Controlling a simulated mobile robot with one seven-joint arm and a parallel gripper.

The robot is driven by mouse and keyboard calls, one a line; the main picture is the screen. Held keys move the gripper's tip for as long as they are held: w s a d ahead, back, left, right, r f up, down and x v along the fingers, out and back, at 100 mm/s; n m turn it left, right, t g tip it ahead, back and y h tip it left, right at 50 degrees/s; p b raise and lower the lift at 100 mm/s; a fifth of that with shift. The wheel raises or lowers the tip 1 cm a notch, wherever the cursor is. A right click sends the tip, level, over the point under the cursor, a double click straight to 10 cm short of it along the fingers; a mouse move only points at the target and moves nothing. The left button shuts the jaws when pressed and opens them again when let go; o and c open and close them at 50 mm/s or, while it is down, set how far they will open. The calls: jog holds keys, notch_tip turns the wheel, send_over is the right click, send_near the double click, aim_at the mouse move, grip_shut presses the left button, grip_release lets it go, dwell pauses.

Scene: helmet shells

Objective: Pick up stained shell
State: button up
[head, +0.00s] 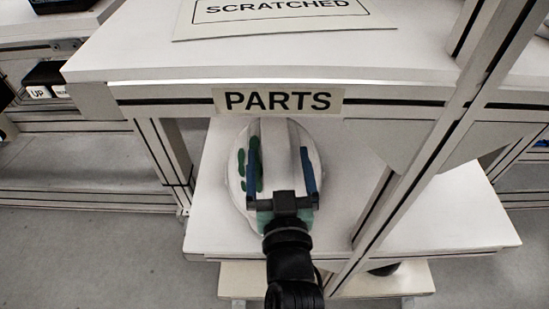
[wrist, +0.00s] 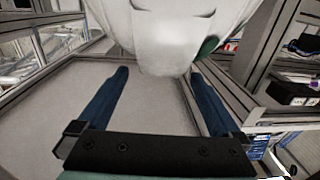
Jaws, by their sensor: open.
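The stained shell is a white helmet shell (head: 276,135) with green blotches on its left side, lying on the shelf under the PARTS label. In the wrist view the white shell (wrist: 165,40) fills the top middle, with a green patch at its right edge. My gripper (head: 281,165) is over the shell in the head view, with one blue finger on each side of it. In the wrist view the fingers of my gripper (wrist: 160,75) are wide apart and the shell's near end is between their tips. I cannot tell whether the fingers touch it.
The white shelf (head: 215,215) is bare around the shell. An upper board (head: 290,58) with the PARTS label (head: 278,101) hangs over the shell's far end. A SCRATCHED sign (head: 285,18) lies on that board. A metal post (head: 430,150) stands close on the right.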

aim_at(275, 134)
jog(key=shift+w+a+r+b, duration=0.15)
jog(key=shift+w+b, duration=0.1)
jog(key=shift+w, duration=1.3)
jog(key=shift+w+a+b, duration=0.15)
jog(key=shift+w+b, duration=0.1)
jog(key=shift+w, duration=1.3)
grip_shut()
jog(key=shift+r, duration=0.1)
